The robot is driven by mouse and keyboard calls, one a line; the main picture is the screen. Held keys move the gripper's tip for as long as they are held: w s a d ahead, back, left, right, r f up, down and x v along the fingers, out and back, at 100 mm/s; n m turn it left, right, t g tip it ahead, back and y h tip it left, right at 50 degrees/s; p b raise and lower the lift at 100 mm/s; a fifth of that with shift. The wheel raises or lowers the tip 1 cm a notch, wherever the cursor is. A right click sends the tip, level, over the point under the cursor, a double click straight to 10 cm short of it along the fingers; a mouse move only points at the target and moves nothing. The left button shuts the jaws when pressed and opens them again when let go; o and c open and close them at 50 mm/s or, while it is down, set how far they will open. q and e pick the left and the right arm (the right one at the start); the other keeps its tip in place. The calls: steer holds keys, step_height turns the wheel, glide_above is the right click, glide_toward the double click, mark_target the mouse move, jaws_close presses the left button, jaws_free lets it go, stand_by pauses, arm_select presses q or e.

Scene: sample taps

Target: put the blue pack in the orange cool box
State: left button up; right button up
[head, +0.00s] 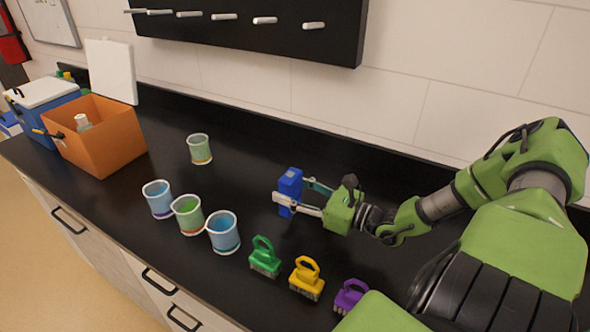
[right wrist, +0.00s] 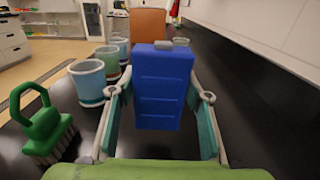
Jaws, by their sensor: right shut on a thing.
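The blue pack (head: 291,186) is upright between the fingers of my right gripper (head: 300,198) over the black counter. In the right wrist view the blue pack (right wrist: 162,90) fills the space between both fingers, and my right gripper (right wrist: 161,125) is shut on it. I cannot tell whether its base touches the counter. The orange cool box (head: 108,143) stands at the left of the head view with its white lid (head: 111,70) raised; a white-capped item (head: 83,122) shows inside. The orange box also shows far ahead in the right wrist view (right wrist: 148,25). My left gripper is not seen.
Several cups stand between pack and box, including a blue one (head: 158,199), a green one (head: 188,214) and one farther back (head: 199,149). Green (head: 264,257), yellow (head: 306,278) and purple (head: 349,296) brushes line the front edge. A blue box (head: 44,105) stands beyond the orange one.

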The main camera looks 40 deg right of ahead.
steer(key=shift+s+d+f, duration=0.15)
steer(key=shift+f, duration=0.1)
steer(key=shift+s+d+f+p, duration=0.15)
steer(key=shift+f+p, duration=0.15)
steer(key=shift+f, duration=1.45)
steer(key=shift+f, duration=0.1)
steer(key=o, duration=0.8)
steer(key=shift+f, duration=0.1)
steer(key=o, duration=0.4)
steer(key=shift+o, duration=0.2)
